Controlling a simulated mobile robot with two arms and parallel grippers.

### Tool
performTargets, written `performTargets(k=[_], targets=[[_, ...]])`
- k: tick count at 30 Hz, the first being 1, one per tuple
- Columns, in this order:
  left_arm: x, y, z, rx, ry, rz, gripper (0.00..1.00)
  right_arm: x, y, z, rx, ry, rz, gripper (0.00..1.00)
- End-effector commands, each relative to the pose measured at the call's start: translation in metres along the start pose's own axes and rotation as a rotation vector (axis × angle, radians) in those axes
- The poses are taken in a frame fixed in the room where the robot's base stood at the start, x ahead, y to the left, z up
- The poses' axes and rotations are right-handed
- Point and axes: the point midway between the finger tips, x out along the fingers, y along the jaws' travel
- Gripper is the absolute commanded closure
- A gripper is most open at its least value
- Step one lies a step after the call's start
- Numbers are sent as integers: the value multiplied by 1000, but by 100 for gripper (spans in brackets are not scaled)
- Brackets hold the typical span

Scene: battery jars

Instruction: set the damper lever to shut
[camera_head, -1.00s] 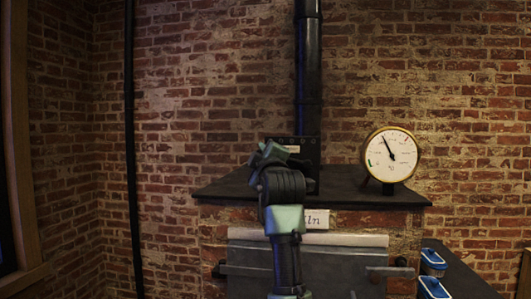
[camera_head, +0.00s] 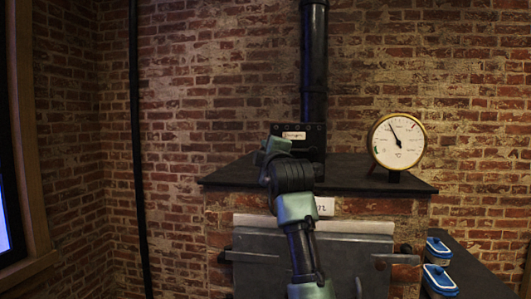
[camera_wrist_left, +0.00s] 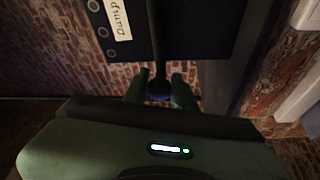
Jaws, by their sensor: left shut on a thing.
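The damper plate (camera_head: 313,138) is a dark panel with a pale label at the foot of the black flue pipe, at the back of the kiln top. In the left wrist view the plate (camera_wrist_left: 190,35) shows close up, its label partly cut off. The damper lever (camera_wrist_left: 152,35) is a thin dark rod ending in a round dark knob. My left gripper (camera_head: 273,145) is at the plate's left side. In the wrist view its two fingers (camera_wrist_left: 159,92) are on either side of the knob, shut on it. My right gripper is not in view.
A round gauge (camera_head: 397,141) stands on the right of the dark kiln top (camera_head: 375,178). Below is the grey kiln door (camera_head: 345,255). A brick wall is behind.

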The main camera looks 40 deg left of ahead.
Motion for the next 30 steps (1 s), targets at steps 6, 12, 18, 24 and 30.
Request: performTargets(k=[6, 12, 18, 24, 30], targets=[[0, -3, 1, 0, -2, -6, 52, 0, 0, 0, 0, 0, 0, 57], [0, -2, 1, 0, -1, -4, 52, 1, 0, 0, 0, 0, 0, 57], [-22, -4, 2, -1, -3, -3, 52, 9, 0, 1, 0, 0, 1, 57], [-56, -5, 2, -3, -4, -5, 52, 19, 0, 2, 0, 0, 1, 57], [-76, -4, 1, 0, -2, -6, 52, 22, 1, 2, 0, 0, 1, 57]])
